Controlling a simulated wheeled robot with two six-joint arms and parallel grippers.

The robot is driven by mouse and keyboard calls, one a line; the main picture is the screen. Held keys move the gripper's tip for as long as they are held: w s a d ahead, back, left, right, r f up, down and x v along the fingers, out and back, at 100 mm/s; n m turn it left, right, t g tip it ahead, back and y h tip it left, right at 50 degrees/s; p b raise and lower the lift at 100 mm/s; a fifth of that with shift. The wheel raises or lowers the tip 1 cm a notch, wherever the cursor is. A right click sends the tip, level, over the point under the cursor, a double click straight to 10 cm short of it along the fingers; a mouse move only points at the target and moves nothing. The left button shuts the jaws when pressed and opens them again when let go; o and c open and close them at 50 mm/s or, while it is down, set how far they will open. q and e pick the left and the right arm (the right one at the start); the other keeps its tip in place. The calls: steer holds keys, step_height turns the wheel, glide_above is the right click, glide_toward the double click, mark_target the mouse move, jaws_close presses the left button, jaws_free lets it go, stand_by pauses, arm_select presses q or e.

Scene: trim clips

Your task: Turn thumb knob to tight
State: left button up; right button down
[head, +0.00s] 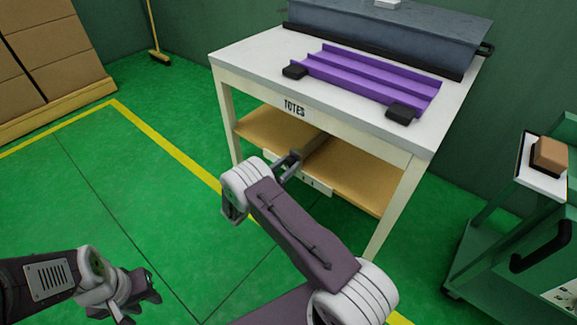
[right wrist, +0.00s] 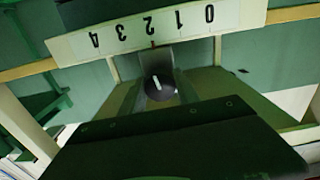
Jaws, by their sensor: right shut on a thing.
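The thumb knob (right wrist: 161,88) is black and round with a white line, seen in the right wrist view. It sits below a white scale strip (right wrist: 110,40) with upside-down figures 0 to 4. The white line stands nearly upright in the picture. My right gripper (head: 290,166) reaches under the table top in the head view and is shut on the knob; its fingertips are hard to make out. In the head view the knob is hidden. My left gripper (head: 142,291) hangs over the green floor, away from the table; its finger gap is unclear.
A wooden shelf (head: 350,172) is below. A green cart (head: 490,235) stands right, boxes (head: 50,45) left. The left floor is clear.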

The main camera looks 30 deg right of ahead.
steer(key=shift+f+m, duration=0.1)
steer(key=shift+m, duration=0.9)
steer(key=shift+a, duration=0.1)
steer(key=c, duration=0.9)
jaws_free()
steer(key=shift+a, duration=0.2)
steer(key=v, duration=0.8)
steer(key=shift+s+a, duration=0.25)
steer(key=shift+a, duration=0.05)
